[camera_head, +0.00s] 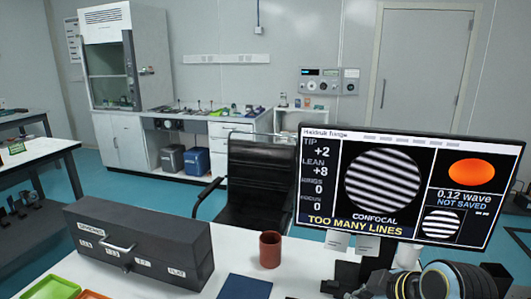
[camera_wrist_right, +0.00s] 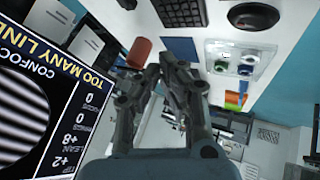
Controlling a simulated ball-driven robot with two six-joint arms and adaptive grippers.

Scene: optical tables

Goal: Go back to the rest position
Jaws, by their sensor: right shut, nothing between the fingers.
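My right gripper (camera_wrist_right: 166,66) shows in the right wrist view, its dark fingers closed together with nothing between them. It is in the air, beside the tilted monitor and over the table area. In that view the red-brown mug (camera_wrist_right: 139,52) appears just left of the fingertips and the blue flat pad (camera_wrist_right: 180,48) just beyond them; I see no contact. I cannot make out my right gripper for sure in the head view, where dark parts crowd the lower right. My left gripper is not seen.
The monitor (camera_head: 384,185) stands at the right, reading TOO MANY LINES. A dark case (camera_head: 140,248), the mug (camera_head: 270,249) and the blue pad (camera_head: 245,288) are on the near table. A black chair (camera_head: 262,185) stands behind it. A tray with ringed parts (camera_wrist_right: 238,62) shows in the wrist view.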

